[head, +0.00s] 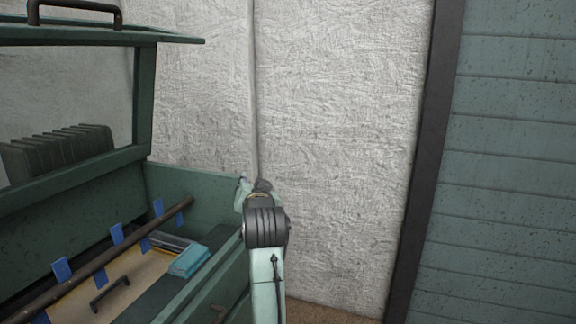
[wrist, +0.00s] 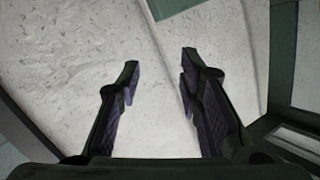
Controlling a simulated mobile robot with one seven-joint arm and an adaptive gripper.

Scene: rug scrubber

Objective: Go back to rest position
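My gripper (wrist: 160,60) is open in the wrist view, with its two dark fingers apart and nothing between them. Pale textured wall fills the space beyond the fingers. In the head view my arm rises at the lower middle, just right of the green chest (head: 200,178). My gripper's fingers cannot be made out there, as the arm hides them.
The chest's lid (head: 95,36) is raised. Inside lie a dark rod (head: 100,262), blue tabs, a tan board (head: 135,272) with a handle, and a light blue stack (head: 189,261). A white wall (head: 335,130) stands behind; teal slatted panelling (head: 510,170) is right.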

